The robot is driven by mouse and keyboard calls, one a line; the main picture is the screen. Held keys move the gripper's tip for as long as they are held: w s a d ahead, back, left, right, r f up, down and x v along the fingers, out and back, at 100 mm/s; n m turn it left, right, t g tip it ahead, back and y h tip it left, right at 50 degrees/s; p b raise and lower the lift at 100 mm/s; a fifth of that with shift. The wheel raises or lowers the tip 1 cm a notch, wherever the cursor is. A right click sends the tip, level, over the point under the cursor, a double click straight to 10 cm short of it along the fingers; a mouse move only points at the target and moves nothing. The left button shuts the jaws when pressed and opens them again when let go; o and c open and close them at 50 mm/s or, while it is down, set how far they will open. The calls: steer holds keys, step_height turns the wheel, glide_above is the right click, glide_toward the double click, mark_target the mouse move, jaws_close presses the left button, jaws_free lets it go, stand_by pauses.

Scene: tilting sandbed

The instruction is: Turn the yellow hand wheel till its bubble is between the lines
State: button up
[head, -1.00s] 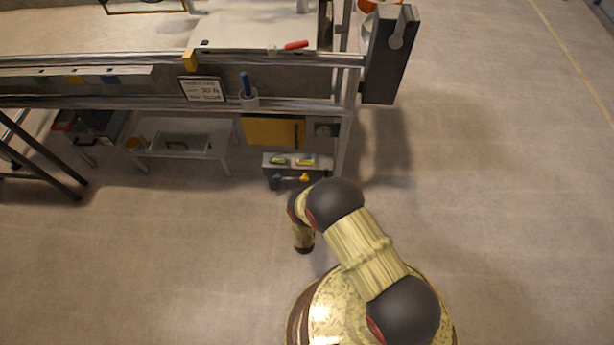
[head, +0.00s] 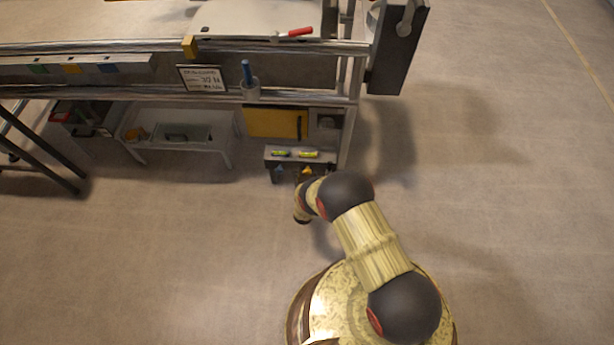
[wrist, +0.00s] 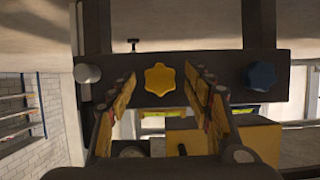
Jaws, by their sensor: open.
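The yellow hand wheel (wrist: 160,79) is a lobed knob on a dark bar. In the wrist view it shows between the tips of my open gripper (wrist: 160,74), with a finger on each side; I cannot tell whether they touch it. In the head view the yellow wheel (head: 306,171) is partly covered by my arm. Two bubble vials, left (head: 281,153) and right (head: 309,154), lie on the ledge above the wheels. The bubbles are too small to read against the lines. In the wrist view the vials are mostly hidden behind the fingers and bar.
A blue hand wheel (wrist: 262,76) and a grey knob (wrist: 88,73) flank the yellow wheel. A yellow panel (head: 276,123) is above the ledge. A white low table (head: 190,146) stands to the left under the bench. The floor on the right is clear.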

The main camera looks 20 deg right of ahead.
steer(key=shift+w+d, duration=0.1)
steer(key=shift+w, duration=0.15)
steer(key=shift+c, duration=0.5)
steer(key=c, duration=1.1)
